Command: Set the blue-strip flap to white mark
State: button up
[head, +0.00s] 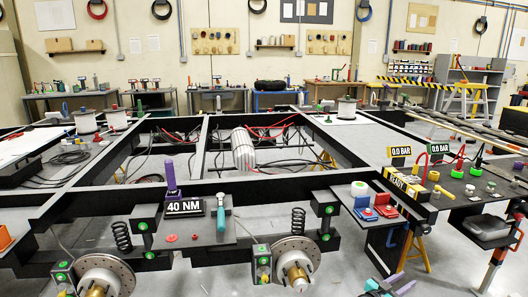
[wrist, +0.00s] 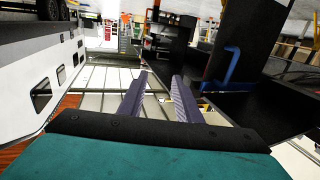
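My gripper (head: 392,285) is low at the bottom right of the head view, in front of the bench, with two purple fingers apart. In the wrist view the gripper (wrist: 160,97) also shows its fingers spread, with nothing between them. A bent blue bar (wrist: 226,70) stands on dark panels at the right of the wrist view, beyond and to the right of the fingers. A blue bar (head: 390,238) also shows under the bench in the head view. I cannot tell whether it belongs to the blue-strip flap. I cannot make out a white mark for it.
The dark bench (head: 445,203) at the right carries gauges and small red and blue parts (head: 386,210). The black chassis frame (head: 215,185) spans the middle, with brake discs (head: 297,258) at its front. Grey floor (head: 205,278) is clear between the discs.

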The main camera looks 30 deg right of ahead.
jog(key=w+a+f+n+t+y+p, duration=0.2)
jog(key=w+a+n+t, duration=0.25)
jog(key=w+a, duration=0.65)
jog(key=w+a+f+n+t+y+p, duration=0.2)
jog(key=w+a+n+t, duration=0.25)
jog(key=w+a, duration=0.7)
jog(key=w+a+f+n+t+y+p, duration=0.1)
jog(key=w+a+f+n+y, duration=0.15)
jog(key=a, duration=0.65)
jog(key=w+a+f+n+t+y+p, duration=0.15)
jog(key=a+f+y, duration=0.25)
jog(key=a, duration=0.5)
jog(key=w+a+f+n+y+p, duration=0.1)
jog(key=w+a+f+n+y, duration=0.15)
jog(key=a, duration=0.65)
jog(key=s+a+f+n+g+y+p, duration=0.1)
jog(key=s+a+f+n+g+y, duration=0.15)
jog(key=s+a+f, duration=0.4)
jog(key=s+a+f+n+g+y+p, duration=0.1)
jog(key=s+a+f+n+g+y, duration=0.2)
jog(key=s+a, duration=0.7)
jog(key=s+m+g, duration=0.3)
jog(key=s+g, duration=0.8)
jog(key=s, duration=1)
jog(key=shift+d+r+h, duration=0.25)
jog(key=shift+r+h, duration=0.05)
jog(key=shift+h, duration=0.05)
